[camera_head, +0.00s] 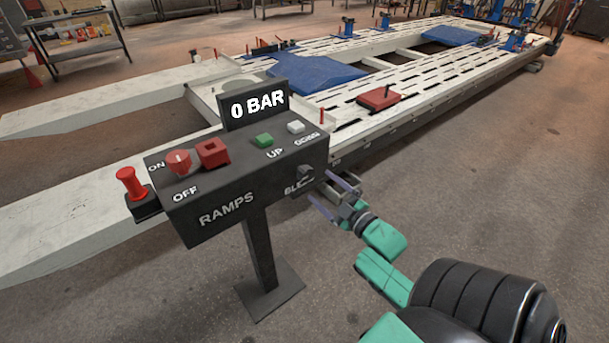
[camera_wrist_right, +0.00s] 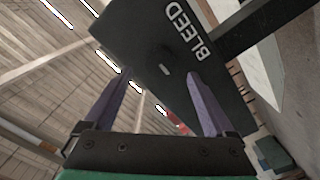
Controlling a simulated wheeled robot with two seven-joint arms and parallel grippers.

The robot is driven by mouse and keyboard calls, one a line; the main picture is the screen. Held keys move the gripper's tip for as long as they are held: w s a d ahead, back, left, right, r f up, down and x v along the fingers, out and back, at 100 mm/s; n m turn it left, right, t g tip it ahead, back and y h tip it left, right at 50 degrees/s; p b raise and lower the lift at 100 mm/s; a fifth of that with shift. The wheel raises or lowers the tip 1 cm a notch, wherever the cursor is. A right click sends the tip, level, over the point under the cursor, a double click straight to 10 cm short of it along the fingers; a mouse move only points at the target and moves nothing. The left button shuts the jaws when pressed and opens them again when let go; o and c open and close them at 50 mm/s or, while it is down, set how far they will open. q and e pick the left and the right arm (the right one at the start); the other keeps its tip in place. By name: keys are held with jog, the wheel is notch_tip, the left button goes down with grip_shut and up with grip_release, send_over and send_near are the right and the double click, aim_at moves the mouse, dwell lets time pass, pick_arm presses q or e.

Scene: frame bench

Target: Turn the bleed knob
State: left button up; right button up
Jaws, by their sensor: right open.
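The bleed knob (camera_head: 306,175) is a small dark knob on the right part of the front face of the black control box (camera_head: 225,212), and its label is partly hidden. Contact cannot be told.
The box stands on a post with a floor plate (camera_head: 270,289). It carries a red ON/OFF switch (camera_head: 178,163), a red block (camera_head: 212,153), a green button (camera_head: 264,140), a white button (camera_head: 296,127) and a "0 BAR" display (camera_head: 256,106). A white frame bench (camera_head: 440,85) lies behind. Floor at right is clear.

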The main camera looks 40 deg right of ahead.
aim_at(307, 177)
jog(key=w, duration=0.7)
jog(key=shift+w, duration=0.25)
jog(key=shift+s, duration=0.1)
jog(key=c, duration=1.4)
pick_arm(q)
jog(key=shift+s+a+r, duration=0.25)
jog(key=shift+s, duration=0.4)
pick_arm(e)
jog(key=shift+o, duration=0.2)
jog(key=m+p, duration=0.3)
jog(key=m, duration=0.1)
jog(key=m+p, duration=0.2)
jog(key=m, duration=0.2)
jog(key=shift+a+m, duration=0.1)
jog(key=shift+m, duration=0.3)
jog(key=m+p, duration=0.1)
jog(key=m, duration=0.3)
jog(key=shift+m, duration=0.3)
pick_arm(q)
notch_tip(307, 177, up, 6)
jog(key=shift+r+p, duration=0.2)
jog(key=shift+p, duration=0.2)
pick_arm(e)
jog(key=shift+a+f+m, duration=0.1)
jog(key=shift+m, duration=2.2)
